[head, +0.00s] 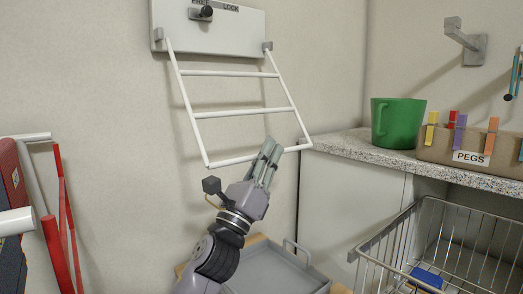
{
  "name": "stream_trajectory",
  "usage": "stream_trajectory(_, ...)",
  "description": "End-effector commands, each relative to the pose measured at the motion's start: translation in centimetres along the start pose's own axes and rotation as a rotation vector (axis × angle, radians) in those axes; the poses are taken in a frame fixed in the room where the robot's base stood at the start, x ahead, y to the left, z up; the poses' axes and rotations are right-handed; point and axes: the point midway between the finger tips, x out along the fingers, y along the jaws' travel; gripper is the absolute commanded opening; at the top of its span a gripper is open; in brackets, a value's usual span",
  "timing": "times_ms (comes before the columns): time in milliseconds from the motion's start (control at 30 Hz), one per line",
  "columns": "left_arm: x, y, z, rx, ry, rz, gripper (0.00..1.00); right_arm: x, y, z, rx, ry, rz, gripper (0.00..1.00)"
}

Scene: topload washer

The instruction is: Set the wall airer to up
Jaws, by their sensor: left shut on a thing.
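The white wall airer (243,111) hangs from hinges on a pale wall plate (232,32). Its frame slopes down and out from the wall, with several rungs across it. A dark knob (206,12) sits on the plate beside a label reading "FREE" and "LOCK"; I cannot tell exactly where the knob points. My left gripper (270,155) is shut on the airer's outer bottom bar, right of its middle. The fingers cover that part of the bar. My right gripper is not in view.
A speckled counter (347,147) at the right holds a green tub (396,122) and a pegs box (473,150). A wire basket (447,245) stands below. A grey tray (275,270) lies low behind my arm. Red and white bars (60,225) stand at the left.

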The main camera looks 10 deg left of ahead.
Motion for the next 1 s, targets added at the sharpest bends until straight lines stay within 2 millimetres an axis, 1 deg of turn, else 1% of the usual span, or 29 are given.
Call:
stream_trajectory(367,-0.08,-0.22,-0.17,0.002,0.002,-0.002,0.0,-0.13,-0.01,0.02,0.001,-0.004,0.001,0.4)
stream_trajectory(400,-0.08,-0.21,-0.18,0.002,0.002,-0.002,0.1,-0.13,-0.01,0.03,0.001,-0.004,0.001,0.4)
stream_trajectory(700,-0.03,-0.18,-0.07,0.0,0.001,-0.002,0.3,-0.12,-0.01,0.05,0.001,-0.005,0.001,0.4)
stream_trajectory(1000,-0.1,-0.17,-0.02,0.0,0.0,-0.002,0.3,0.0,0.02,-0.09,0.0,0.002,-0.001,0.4)
